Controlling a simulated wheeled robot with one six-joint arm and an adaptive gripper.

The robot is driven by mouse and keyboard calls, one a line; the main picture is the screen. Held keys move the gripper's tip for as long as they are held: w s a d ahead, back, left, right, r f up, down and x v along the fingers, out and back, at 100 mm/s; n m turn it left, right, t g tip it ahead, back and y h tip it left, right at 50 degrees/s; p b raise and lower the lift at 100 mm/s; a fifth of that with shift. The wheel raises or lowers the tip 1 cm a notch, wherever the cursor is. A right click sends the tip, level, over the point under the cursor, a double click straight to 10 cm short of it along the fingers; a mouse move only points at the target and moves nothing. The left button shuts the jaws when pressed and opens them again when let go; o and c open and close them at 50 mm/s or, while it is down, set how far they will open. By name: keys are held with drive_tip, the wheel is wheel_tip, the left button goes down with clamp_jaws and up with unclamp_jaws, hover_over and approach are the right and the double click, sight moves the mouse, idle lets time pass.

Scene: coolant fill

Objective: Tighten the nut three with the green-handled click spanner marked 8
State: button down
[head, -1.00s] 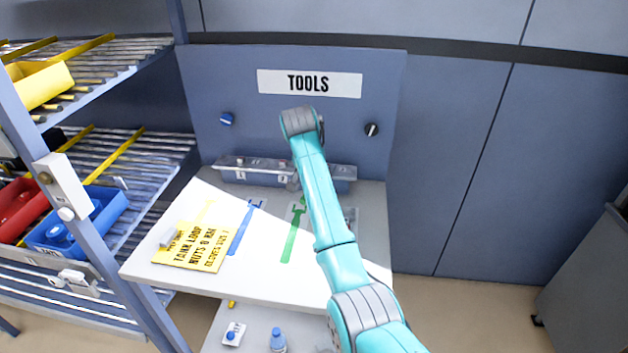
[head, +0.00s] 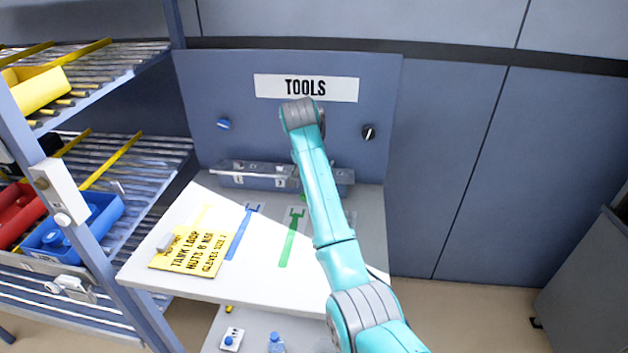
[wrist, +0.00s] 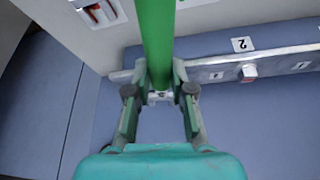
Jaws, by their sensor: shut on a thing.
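My gripper (wrist: 159,92) is shut on the green handle of a spanner (wrist: 158,40) in the wrist view. The handle runs from between the fingers to the top edge of the picture. In the head view my arm hides the gripper and most of the spanner; a small green piece shows beside the arm. A flat green spanner shape (head: 290,238) lies on the white tabletop, like a painted outline. The spanner's mark and nut three cannot be made out.
A blue spanner shape (head: 243,232) and a yellow note (head: 190,251) are on the tabletop (head: 150,268). Shelves with a blue bin (head: 85,238) stand at left.

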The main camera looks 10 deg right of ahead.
drive_tip(key=shift+r, duration=1.65)
